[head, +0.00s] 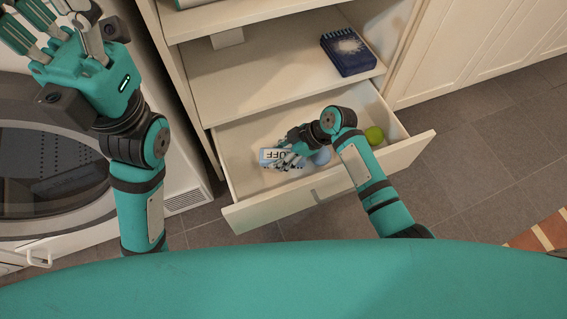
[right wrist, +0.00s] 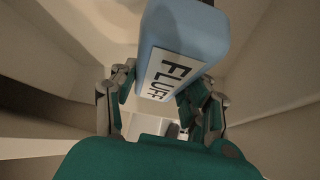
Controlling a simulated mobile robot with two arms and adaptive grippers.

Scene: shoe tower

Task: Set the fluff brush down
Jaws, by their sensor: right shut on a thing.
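The fluff brush (head: 268,156) is light blue with a white label in black letters. It is inside the open drawer (head: 325,195), toward its left half. My right gripper (head: 287,149) reaches down into the drawer and is shut on the brush. In the right wrist view the brush (right wrist: 187,35) stands out between the fingers (right wrist: 158,92), its FLUFF label facing the camera. I cannot tell whether the brush touches the drawer floor. My left gripper (head: 55,35) is raised at the upper left, empty, fingers spread open.
A light blue round thing (head: 321,157) and a green ball (head: 375,135) lie in the drawer, right of the brush. A dark blue box (head: 348,52) and a small white box (head: 227,38) are on the shelf above. A washing machine (head: 50,170) stands at the left.

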